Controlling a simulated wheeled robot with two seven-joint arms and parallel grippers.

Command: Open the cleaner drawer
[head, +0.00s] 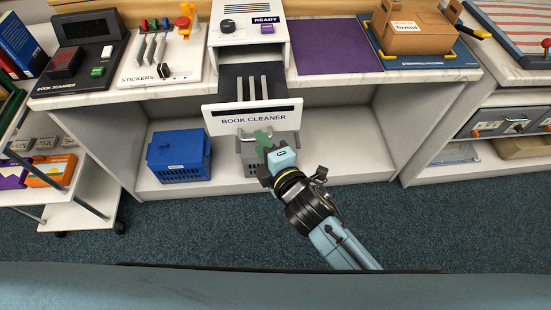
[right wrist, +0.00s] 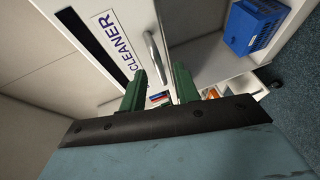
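The book cleaner (head: 246,28) is a white machine with a READY display on the counter. Its drawer stands pulled out toward me, showing a dark tray with grey bars behind a white front labelled BOOK CLEANER (head: 253,119). The front also fills part of the right wrist view (right wrist: 100,25), with a grey bar handle (right wrist: 153,55). My right gripper (head: 262,138) is at the lower edge of the front. Its green fingers (right wrist: 160,80) are apart, with the handle showing between them; contact cannot be told. My left gripper is not in view.
A blue crate (head: 179,156) sits on the shelf below, left of my right gripper. A scanner (head: 82,47) and sticker machine (head: 160,55) stand left on the counter. A purple mat (head: 336,46) and a brown box (head: 411,27) are right. A cart (head: 78,217) stands far left.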

